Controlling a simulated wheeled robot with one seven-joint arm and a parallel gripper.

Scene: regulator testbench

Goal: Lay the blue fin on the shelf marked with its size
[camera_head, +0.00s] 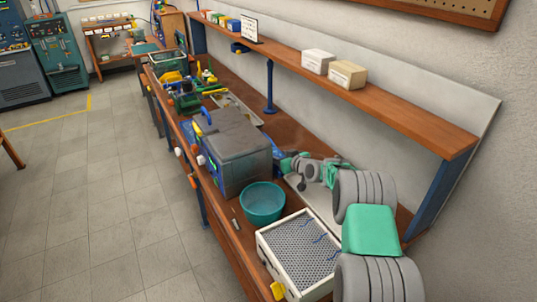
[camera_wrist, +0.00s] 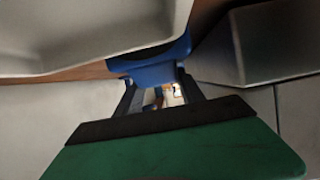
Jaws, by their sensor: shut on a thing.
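My gripper (camera_head: 284,163) reaches in behind the grey box, low over the bench. In the wrist view its dark fingers (camera_wrist: 160,95) close on a blue piece (camera_wrist: 155,70), which looks like the blue fin. The fin's full shape and size are hidden by the fingers and by a pale tray-like thing (camera_wrist: 80,30) close above. A long wooden shelf (camera_head: 400,115) runs along the wall above the bench. I cannot make out any size marks on it.
A grey box (camera_head: 235,160), a teal bowl (camera_head: 262,203) and a perforated tray (camera_head: 300,252) with thin blue pieces stand on the bench. A blue post (camera_head: 269,88) holds the shelf. White and tan cartons (camera_head: 347,74) and a small sign (camera_head: 249,29) stand on it; its right end is bare.

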